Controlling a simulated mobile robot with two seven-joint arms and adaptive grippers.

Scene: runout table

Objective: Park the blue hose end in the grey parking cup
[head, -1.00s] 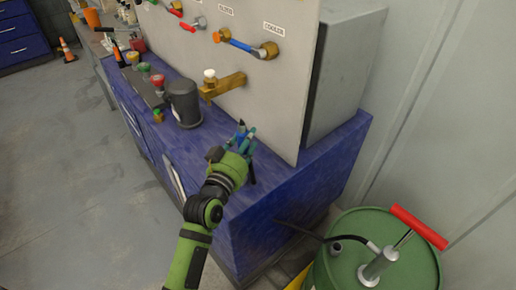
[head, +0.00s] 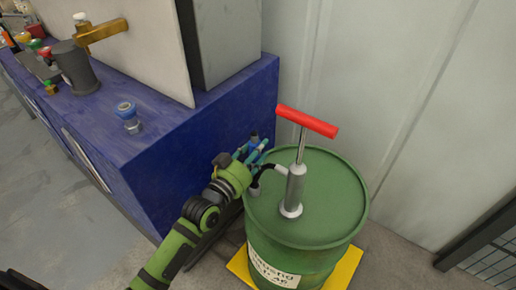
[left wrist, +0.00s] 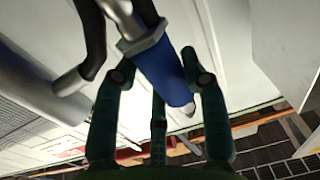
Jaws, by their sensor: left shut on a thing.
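My left gripper (head: 260,146) is beside the green drum's left rim, in front of the blue bench's end. It is shut on the blue hose end (left wrist: 165,72), which shows between its fingers in the left wrist view, with a metal collar and pale tip. The black hose (head: 270,169) curves from the drum pump toward it. A small grey cup-like piece (head: 254,189) sits at the drum's left edge, just below the gripper; I cannot tell for certain whether it is the parking cup. My right gripper is not in view.
The green drum (head: 325,225) carries a pump with a red handle (head: 307,121). A blue-ringed fitting (head: 128,113) and a dark grey container (head: 76,68) stand on the blue bench (head: 170,125). A wall closes the right side.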

